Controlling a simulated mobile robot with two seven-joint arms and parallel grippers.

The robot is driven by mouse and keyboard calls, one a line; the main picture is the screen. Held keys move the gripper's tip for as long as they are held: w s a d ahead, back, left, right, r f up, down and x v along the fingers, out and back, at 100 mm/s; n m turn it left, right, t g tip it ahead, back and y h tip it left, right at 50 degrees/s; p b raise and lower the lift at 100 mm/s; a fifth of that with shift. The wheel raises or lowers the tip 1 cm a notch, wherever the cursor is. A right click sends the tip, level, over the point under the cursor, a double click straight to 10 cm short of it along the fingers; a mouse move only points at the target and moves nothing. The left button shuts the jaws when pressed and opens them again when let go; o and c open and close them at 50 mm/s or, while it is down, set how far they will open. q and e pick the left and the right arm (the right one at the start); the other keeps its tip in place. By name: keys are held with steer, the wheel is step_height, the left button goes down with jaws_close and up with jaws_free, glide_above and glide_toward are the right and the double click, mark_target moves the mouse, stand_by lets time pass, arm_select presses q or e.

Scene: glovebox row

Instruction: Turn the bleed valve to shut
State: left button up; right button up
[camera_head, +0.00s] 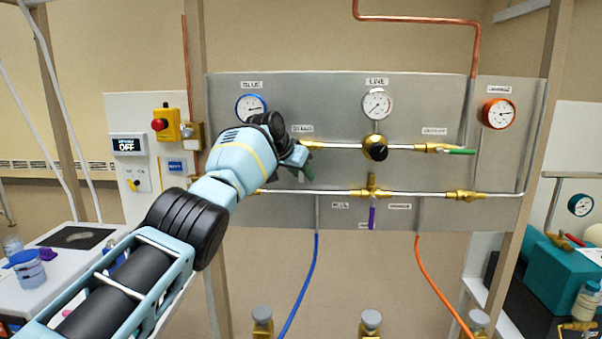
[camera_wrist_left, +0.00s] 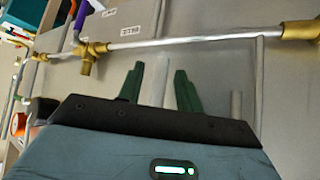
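The brass valve with a purple handle (camera_head: 372,217) sits at the middle of the panel's lower pipe, its handle hanging straight down. The handle also shows at the top left of the left wrist view (camera_wrist_left: 83,14). A green-handled valve (camera_head: 460,152) is on the upper pipe at right, its handle along the pipe. Another brass fitting (camera_head: 313,144) at left is partly behind my left gripper (camera_head: 303,163). My right gripper is out of view.
The grey panel (camera_head: 430,100) carries a black-and-brass knob (camera_head: 375,148) and gauges, including a white one (camera_head: 377,104) and an orange one (camera_head: 498,114). A blue hose (camera_head: 303,285) and an orange hose (camera_head: 440,285) hang below. A red emergency button (camera_head: 159,124) is at left.

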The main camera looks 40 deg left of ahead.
arm_select(q)
steer(key=shift+s+r, duration=0.1)
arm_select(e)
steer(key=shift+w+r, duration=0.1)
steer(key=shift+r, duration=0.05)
